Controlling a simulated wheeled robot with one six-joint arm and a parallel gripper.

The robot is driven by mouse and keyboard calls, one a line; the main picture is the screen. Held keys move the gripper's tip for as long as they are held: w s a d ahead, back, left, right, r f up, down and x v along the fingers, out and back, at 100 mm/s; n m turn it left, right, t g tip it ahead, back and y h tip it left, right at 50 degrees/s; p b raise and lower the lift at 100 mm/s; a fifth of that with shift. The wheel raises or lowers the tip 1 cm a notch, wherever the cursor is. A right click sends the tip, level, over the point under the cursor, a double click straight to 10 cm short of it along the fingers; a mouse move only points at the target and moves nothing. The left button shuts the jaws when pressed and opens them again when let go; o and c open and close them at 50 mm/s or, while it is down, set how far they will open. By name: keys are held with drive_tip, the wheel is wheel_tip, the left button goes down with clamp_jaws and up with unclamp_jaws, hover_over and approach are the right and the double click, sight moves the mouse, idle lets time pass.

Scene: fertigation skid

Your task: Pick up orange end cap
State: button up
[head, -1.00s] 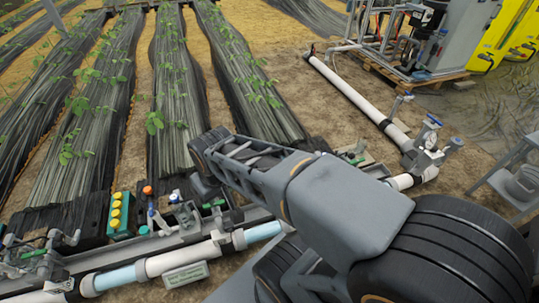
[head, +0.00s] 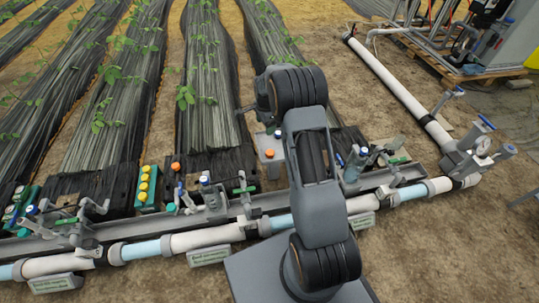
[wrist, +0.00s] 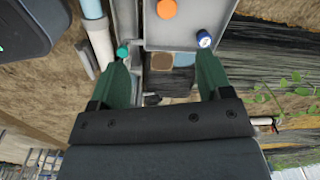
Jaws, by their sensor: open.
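An orange end cap (wrist: 167,9) lies on a grey tray (wrist: 185,35) at the top edge of the wrist view. In the head view an orange cap (head: 269,153) sits on the small grey tray just left of my arm. My gripper (wrist: 164,62) is open and empty, its two green fingers spread apart. The orange cap is beyond the fingertips, roughly in line with the gap between them. A blue-and-white cap (wrist: 203,40) is near the right fingertip, and a teal cap (wrist: 123,50) is near the left one. My fingers are not clear in the head view.
Another orange-topped part (head: 175,166) stands further left, next to a green box with yellow caps (head: 147,187). A pipe line (head: 190,241) with valves runs across the front. A long white pipe (head: 395,88) lies at the right, with bare soil around it.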

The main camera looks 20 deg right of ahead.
wheel_tip(320, 180, down, 6)
drive_tip(key=w+d+f+m, duration=0.1)
drive_tip(key=w+d+m, duration=0.1)
drive_tip(key=m, duration=0.1)
drive_tip(key=b, duration=0.3)
hover_over(269, 152)
wheel_tip(269, 152, down, 8)
drive_tip(key=shift+s+a, duration=0.15)
drive_tip(key=shift+f+b, duration=1.55)
drive_tip(key=shift+f, duration=1.55)
drive_tip(key=c, duration=1)
drive_tip(key=shift+r, duration=0.15)
